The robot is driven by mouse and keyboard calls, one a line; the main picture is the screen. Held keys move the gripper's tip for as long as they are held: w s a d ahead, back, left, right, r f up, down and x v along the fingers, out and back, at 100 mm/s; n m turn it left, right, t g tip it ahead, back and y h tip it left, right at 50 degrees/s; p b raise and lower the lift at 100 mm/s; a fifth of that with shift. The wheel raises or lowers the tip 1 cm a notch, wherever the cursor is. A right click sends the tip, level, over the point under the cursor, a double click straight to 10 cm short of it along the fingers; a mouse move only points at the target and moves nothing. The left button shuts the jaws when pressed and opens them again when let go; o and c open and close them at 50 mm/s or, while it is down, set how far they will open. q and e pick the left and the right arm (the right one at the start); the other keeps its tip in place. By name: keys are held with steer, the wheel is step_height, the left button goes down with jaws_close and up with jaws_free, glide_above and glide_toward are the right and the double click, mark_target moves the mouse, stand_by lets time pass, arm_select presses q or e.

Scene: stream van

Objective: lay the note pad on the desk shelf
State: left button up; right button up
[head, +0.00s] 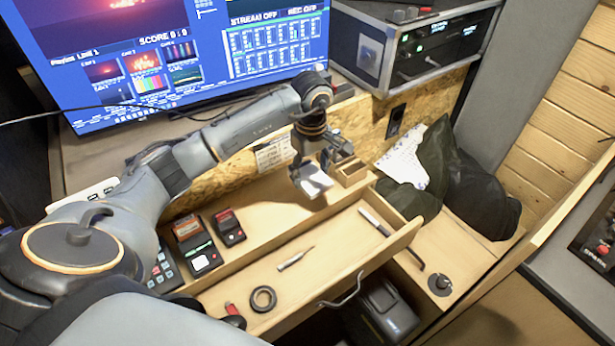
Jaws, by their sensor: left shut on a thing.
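My left arm reaches across from the left, and my left gripper (309,168) points down, shut on the note pad. The note pad (314,183) shows as a small white, grey-edged block below the fingers, partly hidden by them. It appears over the front part of the wooden desk shelf (262,204), close behind the open drawer; I cannot tell whether it touches the wood. My right gripper is not in view.
Black card devices (229,228) stand on the shelf at left, a small wooden box (350,171) at right. The open drawer (330,255) holds a screwdriver-like tool (296,258), a marker (374,221) and a tape roll (263,298). Dark bags (478,195) lie at right.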

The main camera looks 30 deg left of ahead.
mark_target(308, 172)
arm_select(q)
steer(key=shift+w+a+f, duration=0.35)
steer(key=shift+a+f, duration=0.15)
steer(key=shift+f, duration=0.2)
step_height(308, 172, down, 3)
steer(key=shift+a+r+p, duration=0.1)
steer(key=shift+a+p, duration=0.05)
steer(key=shift+p, duration=0.6)
steer(key=shift+w+f, duration=0.1)
steer(key=shift+f, duration=0.35)
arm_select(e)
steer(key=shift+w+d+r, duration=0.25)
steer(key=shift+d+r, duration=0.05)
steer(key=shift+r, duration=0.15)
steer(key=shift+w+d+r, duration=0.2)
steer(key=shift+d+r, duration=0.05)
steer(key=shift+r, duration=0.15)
arm_select(q)
steer(key=shift+f, duration=0.15)
steer(key=o, duration=1.1)
steer(key=shift+o, duration=0.2)
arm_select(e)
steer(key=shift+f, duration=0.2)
